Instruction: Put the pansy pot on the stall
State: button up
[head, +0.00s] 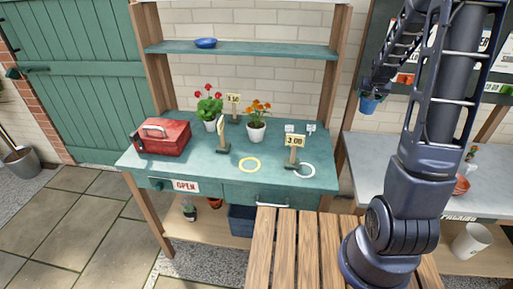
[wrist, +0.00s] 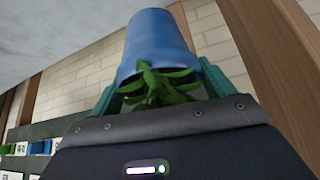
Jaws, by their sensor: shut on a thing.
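My gripper (head: 374,88) is shut on a blue pot (head: 369,105), held in the air in front of the right-hand board. In the wrist view the blue pot (wrist: 157,42) sits between the two green fingers, with green leaves at its rim; no bloom shows, so I cannot tell if it is the pansy. The stall (head: 200,165) is a green table with an OPEN sign, left of the held pot.
A red toolbox (head: 161,137) stands at the stall's left. Price signs (head: 294,151) stand among the pots. A blue bowl (head: 206,43) is on the upper shelf. A slatted wooden table (head: 287,250) is in front. A grey table (head: 390,165) stands right.

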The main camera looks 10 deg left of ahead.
jog(key=s+a+r+n+y, duration=0.25)
jog(key=s+a, duration=0.25)
jog(key=a, duration=1)
jog(key=s+a+r+n+y, duration=0.1)
jog(key=s+a+n, duration=0.3)
jog(key=a, duration=1.1)
jog(key=s+a+r+n+g+y, duration=0.1)
jog(key=s+a+r+n+y, duration=0.15)
jog(key=s+a, duration=0.8)
jog(key=n, duration=0.3)
send_over(248, 161)
jog(key=shift+g, duration=0.4)
notch_tip(248, 161, down, 19)
jog(key=shift+r, duration=0.15)
jog(key=o, duration=1)
jog(key=shift+o, duration=1)
